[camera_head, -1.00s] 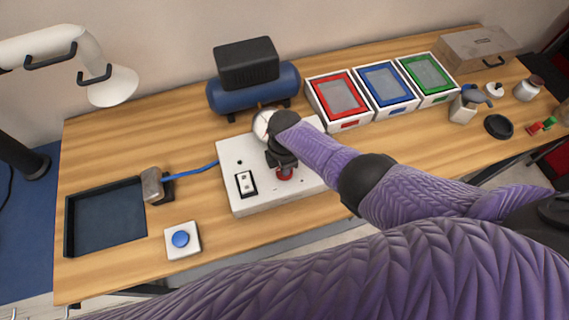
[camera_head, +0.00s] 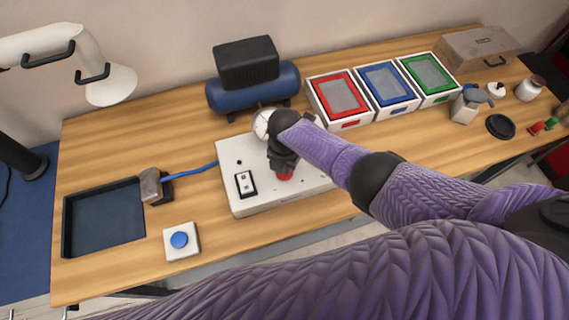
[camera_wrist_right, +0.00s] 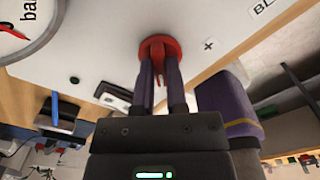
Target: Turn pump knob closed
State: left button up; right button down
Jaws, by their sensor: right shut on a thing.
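The red pump knob (camera_head: 285,177) is on the front part of the white control box (camera_head: 252,205). My right gripper (camera_head: 284,168) comes down on the knob from above and hides most of it in the head view. In the right wrist view the two fingers (camera_wrist_right: 160,82) are shut on the red knob (camera_wrist_right: 159,46). A round gauge (camera_head: 262,123) stands on the box behind the gripper, partly hidden. My left gripper is not in view.
A rocker switch (camera_head: 246,184) is left of the knob on the box. A blue compressor tank (camera_head: 254,92) stands behind. A blue button (camera_head: 180,240), a dark tray (camera_head: 103,218) and a grey nozzle (camera_head: 151,186) lie to the left. Coloured bins (camera_head: 347,124) stand to the right.

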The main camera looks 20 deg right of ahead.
dwell(0.4)
jog(key=c, duration=0.7)
grip_release()
jog(key=shift+o, duration=0.2)
notch_tip(320, 180, up, 10)
jog(key=p, duration=0.4)
